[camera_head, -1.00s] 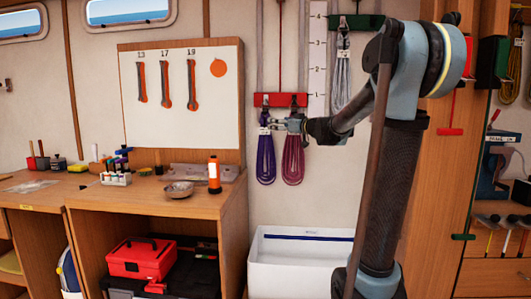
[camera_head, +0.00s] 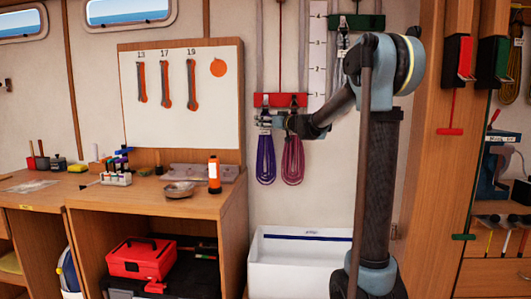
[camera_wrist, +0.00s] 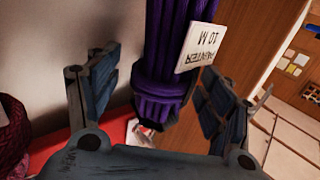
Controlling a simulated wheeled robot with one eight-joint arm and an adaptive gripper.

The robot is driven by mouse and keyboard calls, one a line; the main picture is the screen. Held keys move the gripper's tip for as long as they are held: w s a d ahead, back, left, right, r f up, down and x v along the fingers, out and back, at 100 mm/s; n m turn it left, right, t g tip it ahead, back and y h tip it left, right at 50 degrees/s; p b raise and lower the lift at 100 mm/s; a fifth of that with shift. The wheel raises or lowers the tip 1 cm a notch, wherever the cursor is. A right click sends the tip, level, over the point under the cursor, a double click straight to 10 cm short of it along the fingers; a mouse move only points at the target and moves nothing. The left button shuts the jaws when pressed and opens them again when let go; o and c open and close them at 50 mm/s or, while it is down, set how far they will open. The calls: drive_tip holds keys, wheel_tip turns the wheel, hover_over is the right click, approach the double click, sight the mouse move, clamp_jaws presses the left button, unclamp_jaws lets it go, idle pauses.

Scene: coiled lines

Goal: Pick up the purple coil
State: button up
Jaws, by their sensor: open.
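The purple coil (camera_head: 266,160) hangs from a red rack (camera_head: 280,100) on the wall. In the wrist view, the purple coil (camera_wrist: 178,40) stands between my open fingers, with its wrapped neck near the palm. My gripper (camera_head: 266,119) is at the coil's top, just below the rack. In the wrist view, my gripper (camera_wrist: 158,95) has a finger on each side of the coil. The left finger is clearly apart from it; the right one is close, and I cannot tell if it touches.
A crimson coil (camera_head: 292,160) hangs close on the right, and shows at the wrist view's left edge (camera_wrist: 12,135). A white bin (camera_head: 300,262) stands below. The workbench (camera_head: 225,190) is to the left. A green rack (camera_head: 357,22) hangs higher up.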

drive_tip(key=shift+w+a, duration=0.15)
drive_tip(key=shift+w, duration=0.05)
clamp_jaws()
drive_tip(key=shift+r, duration=0.15)
drive_tip(key=shift+s+r, duration=0.1)
drive_tip(key=shift+r, duration=0.55)
drive_tip(key=s, duration=1.8)
drive_tip(key=shift+a, duration=0.35)
